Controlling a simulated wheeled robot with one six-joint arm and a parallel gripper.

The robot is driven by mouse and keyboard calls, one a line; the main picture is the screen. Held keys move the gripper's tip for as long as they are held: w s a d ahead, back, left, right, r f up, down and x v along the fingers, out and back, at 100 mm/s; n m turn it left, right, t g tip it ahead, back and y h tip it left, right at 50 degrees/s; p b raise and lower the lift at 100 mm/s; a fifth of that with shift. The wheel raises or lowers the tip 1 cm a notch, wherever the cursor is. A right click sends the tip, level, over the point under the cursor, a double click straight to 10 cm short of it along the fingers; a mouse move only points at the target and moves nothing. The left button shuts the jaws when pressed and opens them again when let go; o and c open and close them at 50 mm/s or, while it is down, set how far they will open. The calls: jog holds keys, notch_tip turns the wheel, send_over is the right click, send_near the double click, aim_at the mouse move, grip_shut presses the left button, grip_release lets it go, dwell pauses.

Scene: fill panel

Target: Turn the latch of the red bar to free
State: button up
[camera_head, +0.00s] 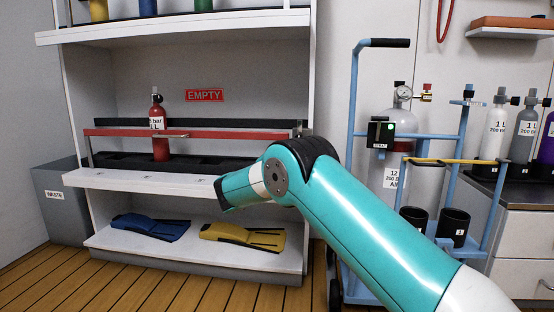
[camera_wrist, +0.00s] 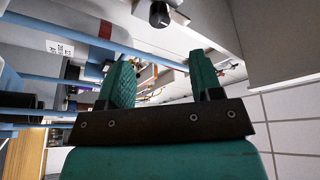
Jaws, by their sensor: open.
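The red bar (camera_head: 230,135) runs level across the front of the shelf bay in the head view. A red cylinder (camera_head: 160,148) stands upright behind the bar. My gripper (camera_wrist: 163,78) is open and empty in the wrist view, with two teal fingers apart. It is hidden behind my arm in the head view.
An EMPTY sign (camera_head: 205,95) hangs on the back wall. Blue fins (camera_head: 150,227) and yellow fins (camera_head: 243,236) lie on the lower shelf. A blue trolley (camera_head: 354,150) with a large cylinder stands right of the shelf. A waste bin (camera_head: 55,215) stands left.

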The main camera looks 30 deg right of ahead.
jog(key=shift+p+v, duration=0.55)
jog(key=shift+v, duration=2.15)
jog(key=s+a+r+n+g+y+p, duration=0.5)
jog(key=s+a+r+n+y+p, duration=0.25)
jog(key=s+n+y+p, duration=0.35)
jog(key=s+a+r+n+g+y+p, duration=0.3)
jog(key=s+a+n, duration=0.15)
jog(key=s, duration=0.75)
jog(key=s+a+r+n+g+y+p, duration=0.2)
jog(key=s+a+r+n+y+p, duration=0.3)
jog(key=s, duration=0.6)
jog(key=s+a+r+n+g+y+p, duration=0.1)
jog(key=s+a+r+n+g, duration=0.15)
jog(key=s+n, duration=0.65)
notch_tip(320, 180, up, 35)
jog(key=s+m+p, duration=0.2)
jog(key=m+p, duration=0.1)
jog(key=p, duration=3.2)
jog(key=shift+s+d+g+p, duration=0.2)
jog(key=shift+d+g+p, duration=0.1)
jog(key=shift+g+p, duration=0.05)
